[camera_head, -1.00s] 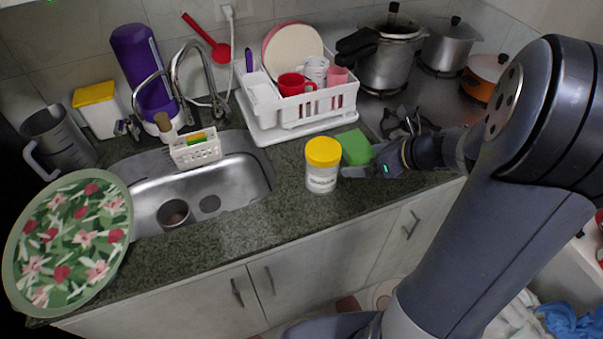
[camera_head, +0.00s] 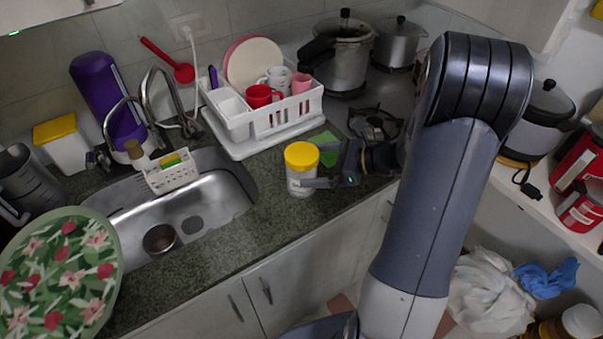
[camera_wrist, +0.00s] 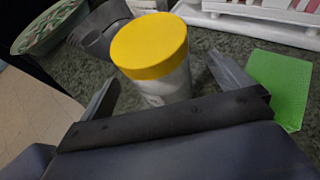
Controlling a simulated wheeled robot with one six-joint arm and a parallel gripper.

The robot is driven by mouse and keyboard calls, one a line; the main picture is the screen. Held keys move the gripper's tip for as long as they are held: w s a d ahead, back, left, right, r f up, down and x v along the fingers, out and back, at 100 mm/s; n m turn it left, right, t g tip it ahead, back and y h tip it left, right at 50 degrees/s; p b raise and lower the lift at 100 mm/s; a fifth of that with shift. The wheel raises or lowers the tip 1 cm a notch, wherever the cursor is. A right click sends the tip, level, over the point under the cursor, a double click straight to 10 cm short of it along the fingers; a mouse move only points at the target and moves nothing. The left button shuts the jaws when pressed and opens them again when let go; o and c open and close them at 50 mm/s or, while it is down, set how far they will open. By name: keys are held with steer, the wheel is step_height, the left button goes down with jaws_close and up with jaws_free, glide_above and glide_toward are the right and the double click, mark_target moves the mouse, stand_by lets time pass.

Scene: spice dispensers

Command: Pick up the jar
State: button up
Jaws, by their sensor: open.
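The jar (camera_head: 299,179) is white with a yellow lid and stands upright on the granite counter, right of the sink. My gripper (camera_head: 312,164) is at the jar's right side with its fingers apart. In the wrist view the jar (camera_wrist: 166,88) stands between the two open fingers (camera_wrist: 165,92), one on its left and one on its right. Whether the fingers touch the jar cannot be told. Its lower part is partly hidden by the gripper in the wrist view.
A green sponge (camera_head: 325,148) lies right behind the jar, close to my gripper; it also shows in the wrist view (camera_wrist: 280,85). A white dish rack (camera_head: 262,122) stands behind. The sink (camera_head: 215,200) is to the left. The counter's front edge is near.

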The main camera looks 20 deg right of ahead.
steer(key=x, duration=0.4)
steer(key=shift+a+f+p, duration=0.25)
steer(key=shift+p, duration=0.15)
steer(key=shift+r, duration=0.1)
steer(key=c, duration=1.5)
